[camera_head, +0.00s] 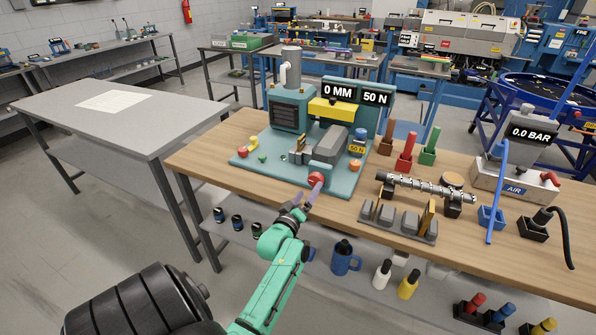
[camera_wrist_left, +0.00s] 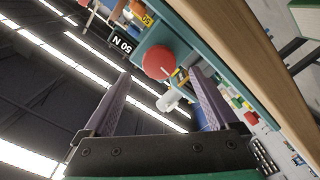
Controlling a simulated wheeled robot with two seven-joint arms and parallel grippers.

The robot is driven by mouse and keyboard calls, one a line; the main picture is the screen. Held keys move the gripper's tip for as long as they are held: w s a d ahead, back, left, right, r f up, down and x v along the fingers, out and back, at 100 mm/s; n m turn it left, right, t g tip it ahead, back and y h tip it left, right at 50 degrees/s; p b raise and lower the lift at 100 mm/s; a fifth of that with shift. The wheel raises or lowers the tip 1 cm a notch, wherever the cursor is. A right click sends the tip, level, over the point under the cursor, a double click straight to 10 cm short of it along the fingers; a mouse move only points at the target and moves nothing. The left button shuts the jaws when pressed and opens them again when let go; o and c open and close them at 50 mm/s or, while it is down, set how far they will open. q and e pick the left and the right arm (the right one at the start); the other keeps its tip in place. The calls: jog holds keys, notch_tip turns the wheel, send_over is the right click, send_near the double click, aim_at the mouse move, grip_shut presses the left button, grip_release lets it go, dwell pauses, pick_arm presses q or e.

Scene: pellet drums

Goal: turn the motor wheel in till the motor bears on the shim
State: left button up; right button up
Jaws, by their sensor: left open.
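The red motor wheel (camera_head: 316,179) is at the front edge of the teal machine base (camera_head: 345,185). The grey motor (camera_head: 332,143) sits behind it on the base. My left gripper (camera_head: 299,203) is open, in front of the wheel and low by the bench edge. In the left wrist view the wheel (camera_wrist_left: 158,62) shows beyond the open fingertips (camera_wrist_left: 160,75), more towards the left finger; I see no grip on it. I cannot make out the shim or its gap to the motor. The displays read 0 MM (camera_head: 338,91) and 50 N (camera_head: 376,98). My right gripper is not in view.
On the wooden bench right of the machine stand a metal shaft (camera_head: 425,186), a grey holder with several blocks (camera_head: 399,222) and an air unit (camera_head: 515,185). Several coloured posts (camera_head: 405,152) stand behind.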

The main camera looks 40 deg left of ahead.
pick_arm(q)
jog(key=b+v, duration=0.1)
jog(key=v, duration=0.7)
jog(key=shift+s, duration=0.3)
jog(key=shift+d, duration=0.1)
jog(key=s+d+f+m+g+h, duration=0.2)
jog(key=d+f+m+g, duration=0.15)
jog(key=f, duration=0.65)
jog(key=s+d+f+m+g+h, duration=0.25)
jog(key=d+f, duration=0.25)
jog(key=f, duration=0.5)
jog(key=s+d+f+m+g+h, duration=0.1)
jog(key=s+d+f+m+g, duration=0.2)
jog(key=f, duration=0.7)
jog(key=s+f+m+g, duration=0.2)
jog(key=s+f, duration=0.3)
jog(key=s, duration=0.3)
jog(key=s+d+f+m+g, duration=0.1)
jog(key=s+f+m+g, duration=0.1)
jog(key=s+f, duration=0.3)
jog(key=s+f+m+g, duration=0.2)
jog(key=s+f, duration=0.3)
jog(key=s, duration=0.7)
jog(key=shift+s+d+f+g, duration=0.25)
jog(key=shift+d+g, duration=0.15)
jog(key=shift+g, duration=0.1)
